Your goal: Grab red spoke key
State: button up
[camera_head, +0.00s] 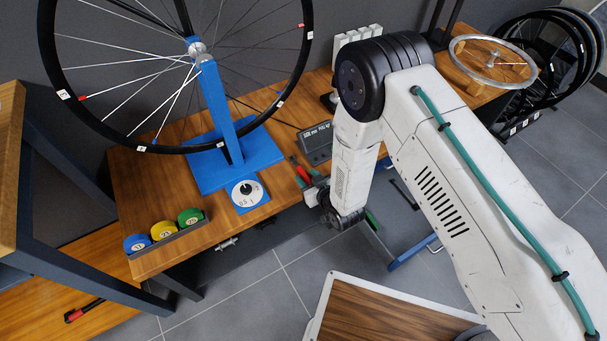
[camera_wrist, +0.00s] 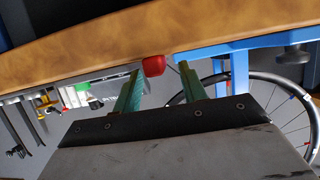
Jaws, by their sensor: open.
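My gripper (camera_wrist: 159,69) is open in the wrist view, with two green fingers apart. A red rounded piece (camera_wrist: 153,66) shows at the wooden edge, between the fingertips and closer to the left one. It may be the red spoke key, but its full shape is hidden. The fingers do not appear closed on it. In the head view a red strip (camera_head: 302,174) shows on the bench beside my wrist; I cannot tell if it is the same thing. Blue (camera_head: 137,243), yellow (camera_head: 164,231) and green (camera_head: 191,217) round pieces sit in a dark holder at the bench's front left.
A blue truing stand (camera_head: 220,110) with a spoked wheel (camera_head: 140,148) fills the bench's left part. A dark display box (camera_head: 316,142) stands right of it. A silver wheel (camera_head: 490,62) lies at the far right. A wood-topped surface (camera_head: 390,312) is at the front.

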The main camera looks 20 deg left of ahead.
jog(key=shift+x, duration=0.95)
jog(key=shift+c, duration=0.3)
grip_shut()
